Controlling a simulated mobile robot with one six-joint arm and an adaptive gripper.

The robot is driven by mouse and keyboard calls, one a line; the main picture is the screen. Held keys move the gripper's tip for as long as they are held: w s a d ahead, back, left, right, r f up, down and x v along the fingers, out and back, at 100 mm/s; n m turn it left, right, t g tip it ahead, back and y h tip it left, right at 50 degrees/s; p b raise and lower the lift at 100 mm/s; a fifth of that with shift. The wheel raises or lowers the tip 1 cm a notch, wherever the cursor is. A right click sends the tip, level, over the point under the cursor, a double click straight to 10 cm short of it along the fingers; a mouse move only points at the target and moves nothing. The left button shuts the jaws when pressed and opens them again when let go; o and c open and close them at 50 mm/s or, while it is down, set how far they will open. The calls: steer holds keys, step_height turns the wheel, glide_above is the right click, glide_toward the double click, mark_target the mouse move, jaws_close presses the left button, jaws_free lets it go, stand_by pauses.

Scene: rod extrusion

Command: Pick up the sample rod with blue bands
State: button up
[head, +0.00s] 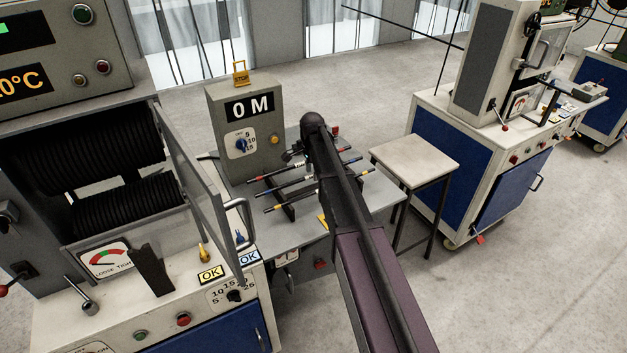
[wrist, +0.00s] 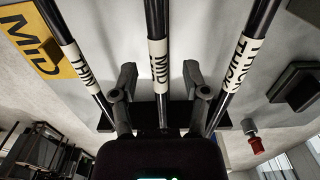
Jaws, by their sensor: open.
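Three dark sample rods lie side by side on a rack on the grey table in the head view. The rod with blue bands (head: 268,194) is the middle one, between a rod with red ends (head: 254,181) and a rod with yellow ends (head: 269,210). In the wrist view, the middle rod (wrist: 157,22) has a white MID label. My gripper (wrist: 161,78) is open, with one finger on each side of this rod at its label. Whether the fingers touch it I cannot tell. The blue bands do not show in the wrist view. My arm hides part of the rods in the head view.
Rods labelled THIN (wrist: 65,32) and THICK (wrist: 253,35) flank the fingers closely. A grey box marked 0 M (head: 232,160) stands behind the rack. A machine with an open door (head: 190,150) is at left. A small stool-like table (head: 415,155) stands at right.

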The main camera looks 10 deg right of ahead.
steer(key=shift+f, duration=0.1)
stand_by(0.6)
jaws_close()
